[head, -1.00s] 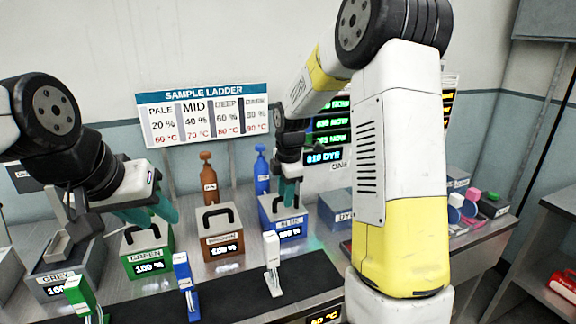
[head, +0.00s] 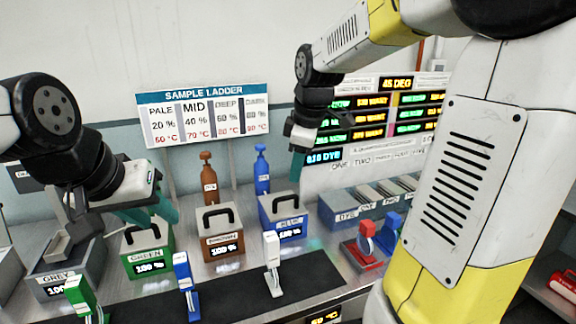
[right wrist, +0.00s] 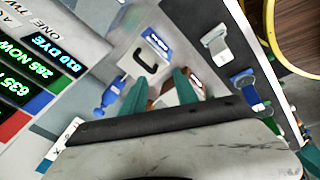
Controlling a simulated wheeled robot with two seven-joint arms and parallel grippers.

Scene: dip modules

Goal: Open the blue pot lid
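The blue pot (head: 283,229) stands on the bench at the back. Its pale lid (head: 270,206) with a black handle (head: 286,202) sits on top. In the right wrist view its lid (right wrist: 140,53), handle (right wrist: 123,63) and blue label side (right wrist: 157,42) show beyond my fingers. My right gripper (head: 297,166) is raised above and behind the pot, apart from the handle. Its teal fingers (right wrist: 160,90) are spread with nothing between them. My left gripper (head: 165,208) hangs near the green pot (head: 148,254); its opening is unclear.
The brown pot (head: 219,235) stands left of the blue pot, with brown (head: 208,180) and blue (head: 262,172) bottles behind. A white stand (head: 271,258) is in front on the dark mat (head: 235,298). A dye rack (head: 350,209) and a red device (head: 363,247) are to the right.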

